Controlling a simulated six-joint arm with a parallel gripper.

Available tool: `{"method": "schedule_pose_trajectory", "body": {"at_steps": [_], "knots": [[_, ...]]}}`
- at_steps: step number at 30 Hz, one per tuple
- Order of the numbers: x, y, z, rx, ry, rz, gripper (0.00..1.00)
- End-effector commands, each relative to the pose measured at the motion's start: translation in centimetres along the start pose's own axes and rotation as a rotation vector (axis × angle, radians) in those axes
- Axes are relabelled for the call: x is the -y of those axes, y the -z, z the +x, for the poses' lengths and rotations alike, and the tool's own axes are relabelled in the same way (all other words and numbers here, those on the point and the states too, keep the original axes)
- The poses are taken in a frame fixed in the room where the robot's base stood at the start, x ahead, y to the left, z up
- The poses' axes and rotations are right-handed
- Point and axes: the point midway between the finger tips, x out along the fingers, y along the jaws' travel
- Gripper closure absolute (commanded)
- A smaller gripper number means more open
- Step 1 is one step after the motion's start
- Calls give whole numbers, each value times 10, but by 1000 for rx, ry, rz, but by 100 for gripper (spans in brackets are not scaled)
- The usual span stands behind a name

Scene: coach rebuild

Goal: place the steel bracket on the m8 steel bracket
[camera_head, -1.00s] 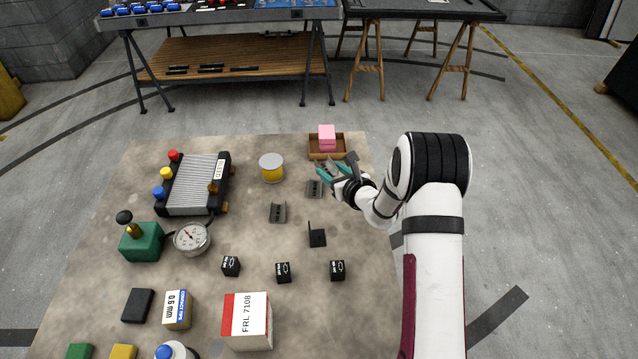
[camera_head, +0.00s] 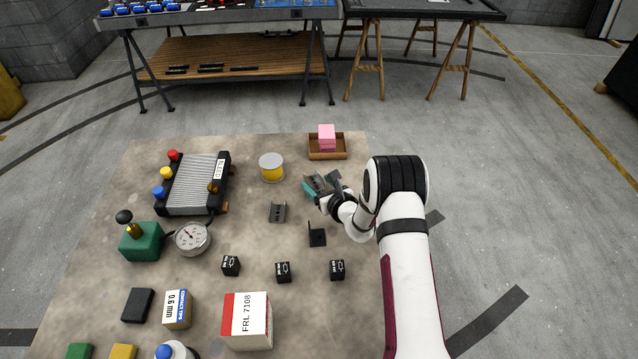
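Three brackets are on the mat. A grey channel-shaped bracket (camera_head: 277,212) lies left of my gripper. A dark angled bracket (camera_head: 317,235) with an upright flange stands just below my gripper in the picture. Another grey bracket (camera_head: 312,181) is at my gripper and mostly covered by it. My gripper (camera_head: 309,187), with teal fingers, is low over that spot. I cannot tell whether its fingers are closed on this bracket, or which bracket is the M8 one.
Several small black cubes (camera_head: 283,272) lie nearer. The mat (camera_head: 250,240) has bare room between.

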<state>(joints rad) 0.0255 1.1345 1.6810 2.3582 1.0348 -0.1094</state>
Motion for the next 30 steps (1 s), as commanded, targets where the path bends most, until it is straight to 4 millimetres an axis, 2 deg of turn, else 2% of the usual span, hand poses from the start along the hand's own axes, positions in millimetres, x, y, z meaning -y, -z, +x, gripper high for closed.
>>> {"method": "schedule_pose_trajectory", "body": {"at_steps": [11, 14, 21, 24, 27, 30], "knots": [[0, -5, -2, 1, 0, -1, 21], [1, -6, -18, -1, 2, 2, 21], [1, -6, -84, 0, 2, 2, 21], [1, -6, -105, -1, 2, 1, 21], [0, -5, -118, -1, 1, 0, 21], [0, -6, -122, 1, 1, 0, 21]]}}
